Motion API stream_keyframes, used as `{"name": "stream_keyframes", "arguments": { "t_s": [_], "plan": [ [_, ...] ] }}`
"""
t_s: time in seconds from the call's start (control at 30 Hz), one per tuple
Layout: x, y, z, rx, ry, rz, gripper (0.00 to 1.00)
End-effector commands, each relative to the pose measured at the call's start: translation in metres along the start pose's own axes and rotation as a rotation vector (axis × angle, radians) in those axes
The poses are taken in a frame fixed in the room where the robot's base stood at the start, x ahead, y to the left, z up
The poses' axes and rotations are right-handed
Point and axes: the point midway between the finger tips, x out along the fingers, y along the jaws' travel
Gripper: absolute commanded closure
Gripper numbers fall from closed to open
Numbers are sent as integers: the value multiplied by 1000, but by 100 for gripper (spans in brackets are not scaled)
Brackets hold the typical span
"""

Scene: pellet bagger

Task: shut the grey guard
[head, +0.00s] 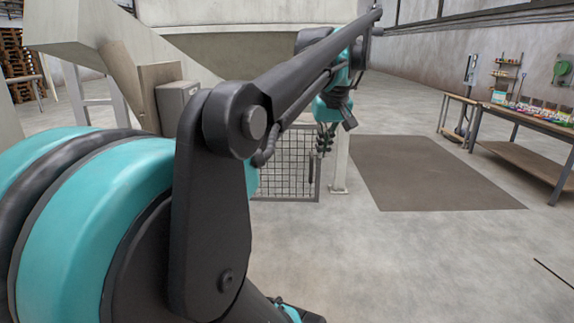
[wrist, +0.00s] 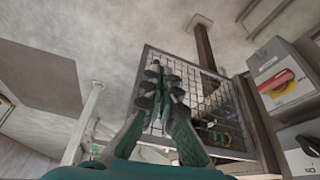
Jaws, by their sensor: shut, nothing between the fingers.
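The grey guard (head: 288,172) is a framed wire-mesh panel low under the machine in the head view, partly hidden by my arm. It also shows in the wrist view (wrist: 222,98), tilted in the picture, with its mesh behind my fingers. My gripper (head: 324,150) is shut and empty, at the guard's right edge in the head view. In the wrist view, my gripper (wrist: 162,85) has its fingers together and overlaps the mesh and the frame's left side. I cannot tell whether it touches the guard, or how far the guard stands open.
A pale machine leg (head: 341,165) stands just right of the guard. Grey switch boxes, one with a red switch (wrist: 281,80), are at the right in the wrist view. A dark floor mat (head: 435,175) and a workbench (head: 530,135) are to the right, with clear floor in front.

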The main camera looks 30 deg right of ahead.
Motion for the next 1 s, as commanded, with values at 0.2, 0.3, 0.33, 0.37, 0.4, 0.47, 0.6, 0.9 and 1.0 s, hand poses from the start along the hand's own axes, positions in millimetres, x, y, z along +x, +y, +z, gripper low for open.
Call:
{"name": "stream_keyframes", "arguments": {
  "t_s": [0.2, 0.3, 0.33, 0.37, 0.4, 0.47, 0.6, 0.9, 1.0],
  "plan": [
    [23, 0, 0, -1, 0, -1, 100],
    [43, 0, 0, -2, 0, 0, 100],
    [49, 0, 0, -2, 0, 0, 100],
    [55, 0, 0, -2, 0, 0, 100],
    [63, 0, 0, -1, 0, 0, 100],
    [75, 0, 0, -2, 0, 0, 100],
    [101, 0, 0, -2, 0, 0, 100],
    [112, 0, -33, -1, 0, -1, 100],
    [114, 0, -36, -1, 0, 0, 100]
  ]
}}
